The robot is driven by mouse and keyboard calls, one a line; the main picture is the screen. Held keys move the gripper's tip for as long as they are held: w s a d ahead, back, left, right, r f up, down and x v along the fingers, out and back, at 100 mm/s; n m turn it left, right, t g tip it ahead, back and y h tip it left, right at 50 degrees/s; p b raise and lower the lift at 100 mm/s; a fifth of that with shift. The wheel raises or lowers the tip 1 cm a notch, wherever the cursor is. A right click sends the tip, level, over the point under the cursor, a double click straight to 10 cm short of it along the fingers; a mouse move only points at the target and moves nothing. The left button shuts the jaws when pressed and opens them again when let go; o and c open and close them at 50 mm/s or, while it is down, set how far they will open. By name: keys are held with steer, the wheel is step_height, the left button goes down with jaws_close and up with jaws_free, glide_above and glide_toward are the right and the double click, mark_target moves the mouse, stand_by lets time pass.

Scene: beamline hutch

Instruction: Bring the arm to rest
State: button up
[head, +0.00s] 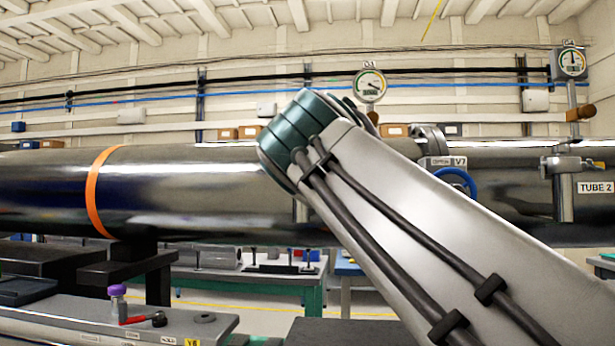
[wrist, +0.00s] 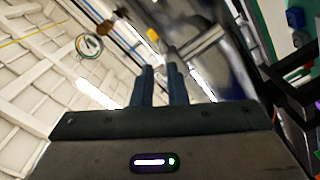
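My gripper shows in the wrist view (wrist: 160,70). Its two dark fingers stand close together with a narrow gap near the tips, and I see nothing held between them. Whether they are fully shut is hard to tell. In the head view, my arm's pale link with two black cables rises from the lower right to a teal joint in the middle. The gripper itself is hidden from the head view.
A long dark beam tube (head: 190,190) with an orange band (head: 97,192) runs across behind my arm. Gauges (head: 369,85) (head: 572,62) and a blue valve wheel (head: 457,182) stand along it. A bench (head: 200,332) at lower left holds a purple-capped item (head: 118,300) and a red-handled part (head: 135,319).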

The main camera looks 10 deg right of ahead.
steer(key=shift+s+a, duration=0.25)
steer(key=shift+s, duration=0.45)
